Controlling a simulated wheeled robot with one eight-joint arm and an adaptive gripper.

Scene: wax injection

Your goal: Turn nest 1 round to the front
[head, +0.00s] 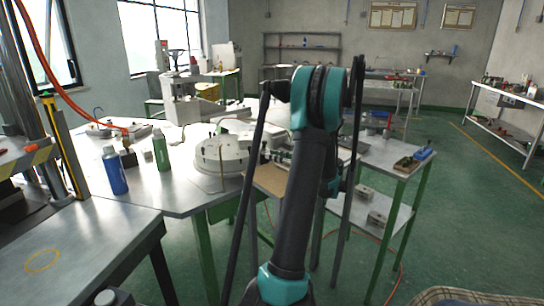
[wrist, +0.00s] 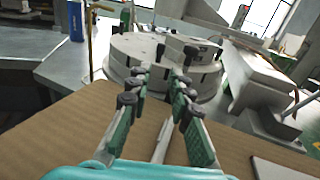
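A round grey turntable (head: 218,156) stands on the metal table, left of my arm in the head view. In the wrist view the turntable (wrist: 122,48) lies beyond my fingertips, with dark slots around its rim and a grey block (wrist: 180,48) on top. No number can be read, so I cannot tell which part is nest 1. My gripper (wrist: 160,84) points at the near rim. Its green-padded fingers are apart, with nothing seen between them. The fingertips overlap the rim in the picture; contact cannot be told. In the head view my arm hides part of this area.
A brown board (wrist: 60,125) lies below my gripper. A grey machine body (wrist: 262,85) stands right of the turntable. A blue bottle (head: 115,171) and a green bottle (head: 161,150) stand on the left. A side table (head: 385,160) with small parts is on the right.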

